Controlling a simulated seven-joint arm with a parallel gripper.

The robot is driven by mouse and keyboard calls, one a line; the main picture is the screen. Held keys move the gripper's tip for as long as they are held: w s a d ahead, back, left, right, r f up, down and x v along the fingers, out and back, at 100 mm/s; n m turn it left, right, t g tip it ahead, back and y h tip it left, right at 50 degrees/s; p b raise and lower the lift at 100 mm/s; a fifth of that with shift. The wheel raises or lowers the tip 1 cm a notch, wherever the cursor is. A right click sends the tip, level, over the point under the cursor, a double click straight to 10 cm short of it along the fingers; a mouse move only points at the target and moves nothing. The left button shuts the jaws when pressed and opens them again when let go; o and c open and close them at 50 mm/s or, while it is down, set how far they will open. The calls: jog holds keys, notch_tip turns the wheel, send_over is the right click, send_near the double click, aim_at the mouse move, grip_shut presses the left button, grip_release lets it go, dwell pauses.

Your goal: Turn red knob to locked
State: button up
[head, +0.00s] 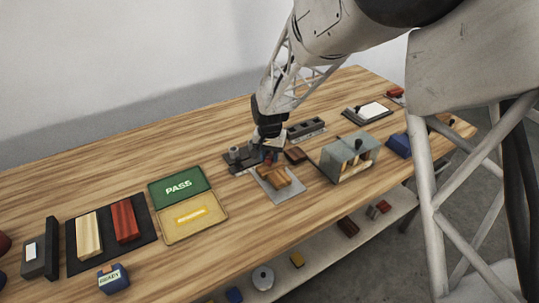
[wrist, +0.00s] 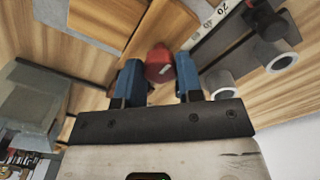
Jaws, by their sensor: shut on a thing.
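The red knob (wrist: 159,64) shows between the two blue fingertips of my gripper (wrist: 159,76) in the wrist view. My gripper is shut on the knob. In the head view my gripper (head: 268,150) reaches down beside a dark fixture (head: 238,158) with grey round posts, and the knob is mostly hidden there. The dark fixture also shows at the upper right of the wrist view (wrist: 230,52), with its open grey cylinders. I cannot read a locked mark or the knob's angle.
A grey plate with wooden blocks (head: 292,190) lies just in front of my gripper. A grey-green box (head: 342,168) stands to its right, and a green PASS panel with a yellow tray (head: 182,188) lies to its left. A dark slotted block (head: 306,128) is behind.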

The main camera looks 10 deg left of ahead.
aim_at(270, 157)
jog(key=o, duration=0.9)
jog(key=shift+r, duration=0.15)
jog(key=shift+r, duration=3.8)
